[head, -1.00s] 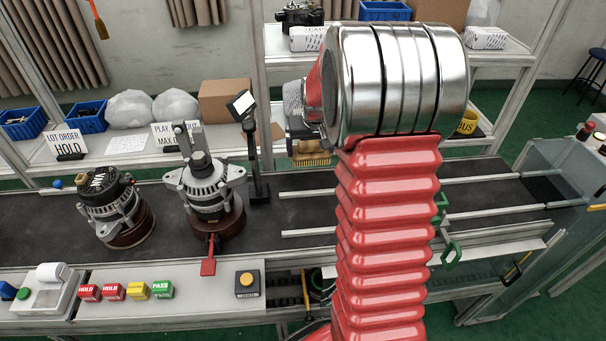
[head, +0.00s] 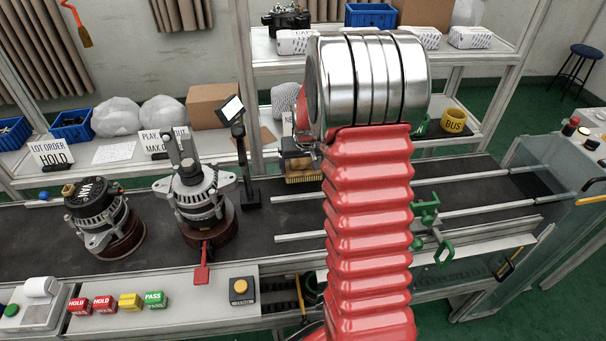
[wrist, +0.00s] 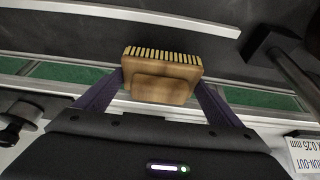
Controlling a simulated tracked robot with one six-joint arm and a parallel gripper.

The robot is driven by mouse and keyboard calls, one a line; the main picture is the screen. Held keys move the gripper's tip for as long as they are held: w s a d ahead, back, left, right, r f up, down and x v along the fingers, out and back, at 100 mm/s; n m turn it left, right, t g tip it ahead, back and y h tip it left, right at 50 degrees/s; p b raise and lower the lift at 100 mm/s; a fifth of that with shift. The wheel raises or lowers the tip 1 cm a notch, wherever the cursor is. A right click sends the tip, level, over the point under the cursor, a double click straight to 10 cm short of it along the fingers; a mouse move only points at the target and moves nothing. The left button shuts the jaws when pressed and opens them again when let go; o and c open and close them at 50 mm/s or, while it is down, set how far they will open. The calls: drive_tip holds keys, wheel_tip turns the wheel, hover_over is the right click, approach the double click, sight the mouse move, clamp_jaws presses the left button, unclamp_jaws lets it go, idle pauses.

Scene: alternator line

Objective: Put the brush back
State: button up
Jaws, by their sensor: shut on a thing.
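The brush (wrist: 162,75) has a tan wooden body and a row of pale bristles. In the wrist view it sits between the two fingers of my gripper (wrist: 160,88), which is shut on it. In the head view the brush (head: 304,176) shows with its bristles down, over the back edge of the belt. My red arm hides part of the gripper there. I cannot tell whether the brush touches anything below it.
Two alternators (head: 104,215) (head: 203,195) stand on the dark belt (head: 262,225). A black post with a small screen (head: 231,108) rises left of the brush.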

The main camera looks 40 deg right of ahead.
sight(303, 170)
drive_tip(key=shift+f, duration=1.9)
drive_tip(key=o, duration=0.8)
drive_tip(key=shift+f, duration=0.1)
drive_tip(key=shift+v, duration=6.1)
